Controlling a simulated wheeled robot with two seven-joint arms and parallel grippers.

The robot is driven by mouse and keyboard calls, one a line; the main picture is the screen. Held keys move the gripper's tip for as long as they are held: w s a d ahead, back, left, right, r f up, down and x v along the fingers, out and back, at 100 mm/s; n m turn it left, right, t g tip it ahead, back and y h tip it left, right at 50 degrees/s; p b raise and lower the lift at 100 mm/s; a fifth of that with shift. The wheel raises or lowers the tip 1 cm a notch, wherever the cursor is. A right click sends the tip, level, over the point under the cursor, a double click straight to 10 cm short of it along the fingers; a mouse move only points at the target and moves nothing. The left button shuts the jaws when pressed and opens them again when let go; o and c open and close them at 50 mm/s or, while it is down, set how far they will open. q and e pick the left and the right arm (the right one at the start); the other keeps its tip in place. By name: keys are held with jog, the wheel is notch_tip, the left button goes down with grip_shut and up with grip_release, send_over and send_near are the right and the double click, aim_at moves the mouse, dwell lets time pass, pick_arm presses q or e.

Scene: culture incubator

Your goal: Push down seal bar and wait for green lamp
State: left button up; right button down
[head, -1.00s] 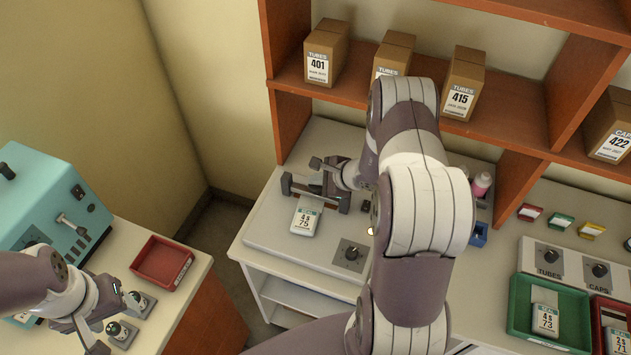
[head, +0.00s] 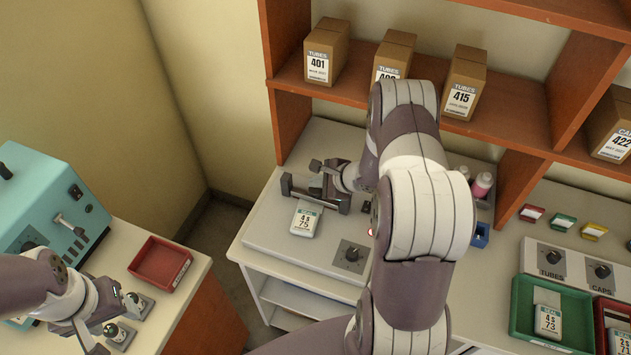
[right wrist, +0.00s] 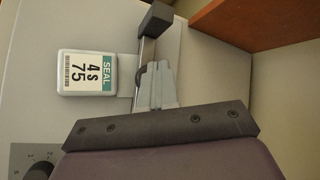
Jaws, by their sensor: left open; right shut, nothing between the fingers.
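The sealer (head: 270,236) is a pale flat unit on the middle counter. Its seal bar (right wrist: 147,52) runs as a thin metallic strip from a dark end block (right wrist: 155,20) in the right wrist view. A white and green packet (head: 305,219) marked SEAL 4s 75 lies at the bar; it also shows in the right wrist view (right wrist: 88,73). My right gripper (head: 318,165) is shut and empty, with its fingers at the bar; contact is unclear. A small reddish lamp (head: 371,232) is partly hidden by my right arm. My left gripper (head: 100,338) is open at the lower left.
A dial (head: 351,254) is on the sealer's front. The left bench holds a teal machine (head: 45,205), a red tray (head: 160,264) and small knobbed units (head: 138,303). Boxes stand on the brown shelf (head: 350,92) above. A green tray (head: 516,312) is at the right.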

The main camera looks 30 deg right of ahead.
aim_at(318, 191)
jog(key=shift+r+p, duration=0.8)
jog(key=shift+r, duration=1)
jog(key=shift+r, duration=0.1)
notch_tip(318, 191, up, 5)
jog(key=p, duration=0.2)
jog(key=shift+p, duration=0.4)
